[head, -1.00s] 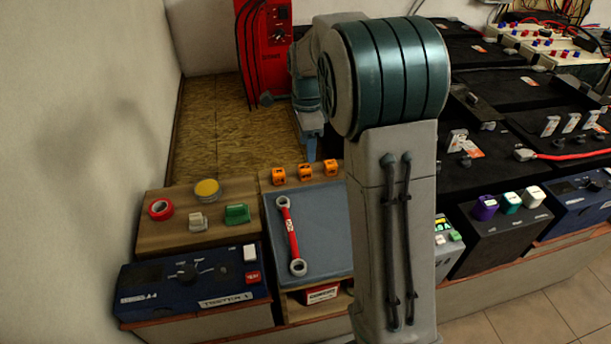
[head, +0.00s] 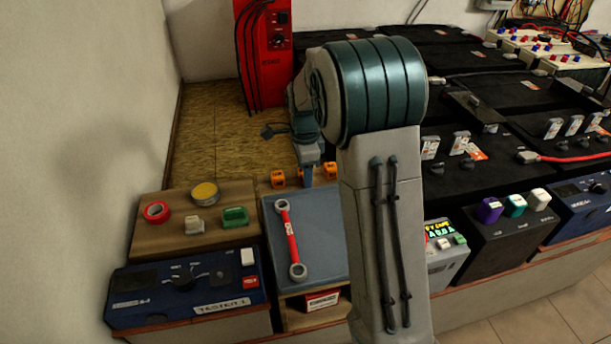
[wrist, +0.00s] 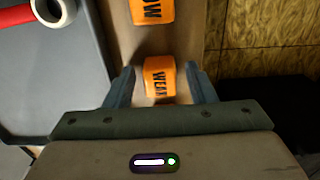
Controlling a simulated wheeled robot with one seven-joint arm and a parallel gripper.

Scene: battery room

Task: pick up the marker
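Three orange block-like pieces stand in a row behind the blue-grey mat, and I take these for markers. In the wrist view one orange marker (wrist: 160,80), lettered like "WEAK", sits between the fingers of my gripper (wrist: 160,72). The gripper is open, with a narrow gap on each side of the marker. Another orange marker (wrist: 153,10), its lettering ending in "OW", lies beyond it. In the head view my gripper (head: 309,180) is down at the middle of the row and mostly hides that marker. The left marker (head: 278,178) and right marker (head: 330,171) show beside it.
A red-handled wrench (head: 290,240) lies on the mat (head: 325,225). Left of it, a wooden board (head: 160,238) holds red tape (head: 157,211), a yellow-topped tin (head: 205,193) and a green piece (head: 235,216). Black batteries (head: 480,185) fill the right.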

